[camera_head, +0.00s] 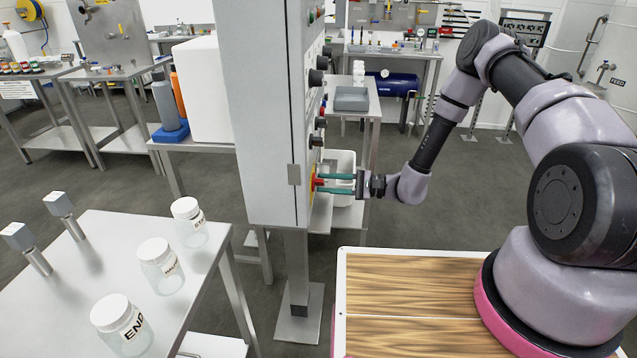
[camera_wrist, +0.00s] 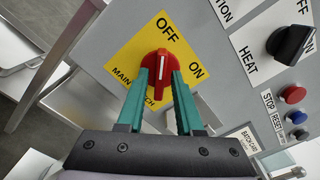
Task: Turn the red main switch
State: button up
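The red main switch (camera_wrist: 161,68) sits on a yellow plate (camera_wrist: 130,52) marked OFF, ON and MAIN SWITCH in the wrist view. Its white line points close to the OFF mark. My gripper (camera_wrist: 160,72) has its two green fingers on either side of the red handle, close to or touching it; whether they press on it I cannot tell. In the head view my gripper (camera_head: 324,183) reaches left to the lower front of the grey control cabinet (camera_head: 262,120), where the switch's red edge (camera_head: 317,182) shows small beside the fingertips.
A black HEAT knob (camera_wrist: 290,42) and red, blue and black buttons (camera_wrist: 293,95) sit right of the switch. More black knobs (camera_head: 317,78) stick out above it. A table with white-capped jars (camera_head: 160,265) stands left of the cabinet; a white bin (camera_head: 344,165) is behind my gripper.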

grip_shut()
jog(key=shift+m, duration=1)
jog(key=shift+m, duration=1.1)
jog(key=shift+d+m, duration=0.1)
jog(key=shift+m, duration=0.9)
jog(key=shift+m, duration=1)
